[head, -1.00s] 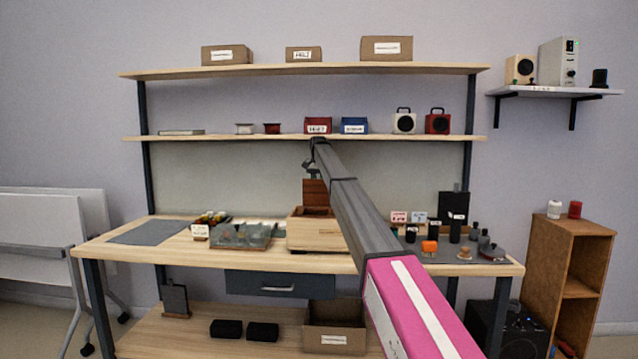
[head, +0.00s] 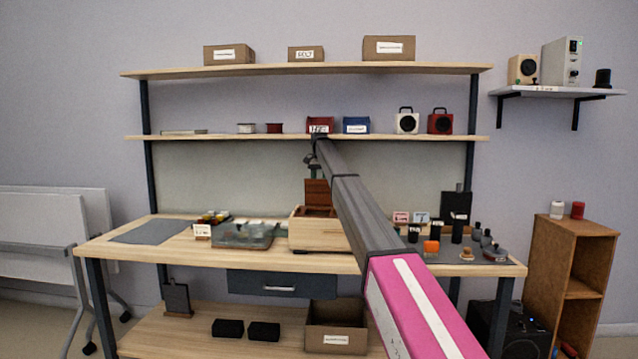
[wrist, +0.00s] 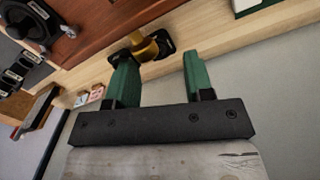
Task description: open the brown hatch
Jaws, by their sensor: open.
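A light wood box (head: 318,235) stands on the bench, with a reddish-brown panel (head: 317,190) upright at its back in the head view. In the wrist view a brown wooden panel (wrist: 120,25), which looks like the hatch, lies along a pale wood edge. A brass knob (wrist: 146,46) on a black mount sits at that edge. My gripper (wrist: 157,66) has two green fingers, apart and empty; the knob shows just beyond them, nearer the left finger. I cannot tell whether anything touches. In the head view my arm hides part of the box, and the fingers are not clear.
A tray of parts (head: 243,236) stands left of the box. A shelf with red and blue bins (head: 356,125) runs above. The grey mat (head: 150,231) at the left is bare.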

